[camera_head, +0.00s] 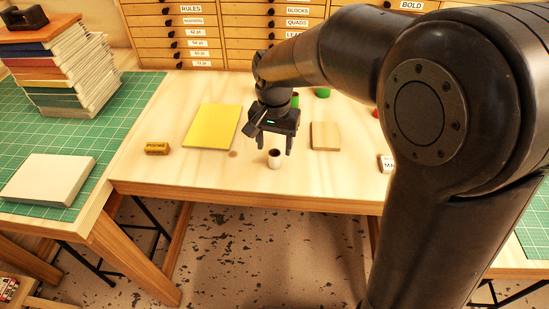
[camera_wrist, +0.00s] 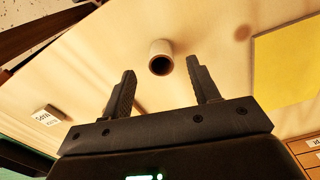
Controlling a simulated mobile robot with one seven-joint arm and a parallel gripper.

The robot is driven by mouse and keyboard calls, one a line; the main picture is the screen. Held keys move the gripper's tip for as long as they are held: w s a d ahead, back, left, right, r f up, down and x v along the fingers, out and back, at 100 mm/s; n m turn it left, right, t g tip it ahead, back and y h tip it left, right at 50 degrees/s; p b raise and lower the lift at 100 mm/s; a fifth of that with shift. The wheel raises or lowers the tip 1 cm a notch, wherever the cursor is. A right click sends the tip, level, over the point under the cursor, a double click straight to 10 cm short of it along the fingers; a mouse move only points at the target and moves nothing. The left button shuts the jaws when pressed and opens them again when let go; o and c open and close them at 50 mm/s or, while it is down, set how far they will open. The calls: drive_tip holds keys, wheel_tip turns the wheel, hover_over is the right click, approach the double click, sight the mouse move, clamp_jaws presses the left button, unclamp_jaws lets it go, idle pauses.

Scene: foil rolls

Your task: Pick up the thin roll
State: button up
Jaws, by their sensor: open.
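A small whitish roll with a dark hollow end (camera_head: 274,159) stands on the wooden table near its front edge. In the wrist view the roll (camera_wrist: 160,54) lies beyond my fingertips, roughly centred between them. My gripper (camera_head: 274,148) points down over the table just behind and above the roll. Its two fingers are apart with nothing between them, as the wrist view also shows (camera_wrist: 163,78). The roll seems apart from both fingers. Whether this is the task's thin roll cannot be told for certain.
A yellow sheet or book (camera_head: 211,127) lies left of my gripper, and a wooden block (camera_head: 325,136) lies right. A small yellow-brown block (camera_head: 157,148) is farther left. Green items (camera_head: 322,92) stand behind. A white labelled item (camera_head: 386,163) sits right, partly hidden by my arm.

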sight(274, 154)
drive_tip(key=f, duration=0.4)
drive_tip(key=shift+w+f, duration=0.2)
drive_tip(key=shift+f, duration=0.15)
drive_tip(key=c, duration=1)
